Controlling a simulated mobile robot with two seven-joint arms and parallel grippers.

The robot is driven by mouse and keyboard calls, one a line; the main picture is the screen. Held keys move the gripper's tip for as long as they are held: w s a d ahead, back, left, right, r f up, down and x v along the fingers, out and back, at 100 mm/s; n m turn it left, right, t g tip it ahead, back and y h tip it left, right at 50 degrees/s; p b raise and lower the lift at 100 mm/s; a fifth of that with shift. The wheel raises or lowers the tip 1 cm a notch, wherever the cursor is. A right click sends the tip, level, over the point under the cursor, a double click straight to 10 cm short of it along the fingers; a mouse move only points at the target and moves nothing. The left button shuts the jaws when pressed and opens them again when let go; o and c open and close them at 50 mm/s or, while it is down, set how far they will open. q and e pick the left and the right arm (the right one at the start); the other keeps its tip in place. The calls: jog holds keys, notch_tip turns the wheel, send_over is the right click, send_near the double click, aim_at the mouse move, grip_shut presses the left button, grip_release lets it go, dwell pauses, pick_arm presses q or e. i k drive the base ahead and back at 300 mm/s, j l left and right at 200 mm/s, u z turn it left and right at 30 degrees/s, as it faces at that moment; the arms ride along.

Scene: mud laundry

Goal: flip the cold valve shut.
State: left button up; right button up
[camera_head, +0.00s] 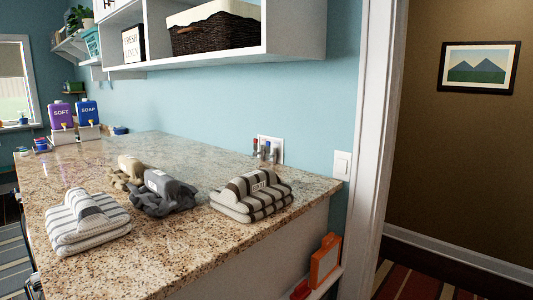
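A white wall box (278,147) with small valves is set in the blue wall just above the back right part of the granite counter (120,260). A red-topped valve (255,143) is on its left. Darker fittings stand to the right of it, and one of them may be the blue cold valve, but they are too small to tell their color or handle position. Neither of my grippers is in view.
Two striped towel stacks (87,228) (252,203) and grey and tan cloths (158,192) lie on the counter. Purple and blue dispensers (60,115) (88,112) stand at its far end. A white shelf (290,30) overhangs. A doorway opens right.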

aim_at(268, 157)
jog(key=i+l+z, duration=0.15)
jog(key=i, duration=0.25)
jog(key=i+l+z, duration=0.15)
jog(key=i+l, duration=0.2)
jog(key=i+l+z, duration=0.1)
jog(key=i, duration=0.35)
jog(key=l, duration=0.05)
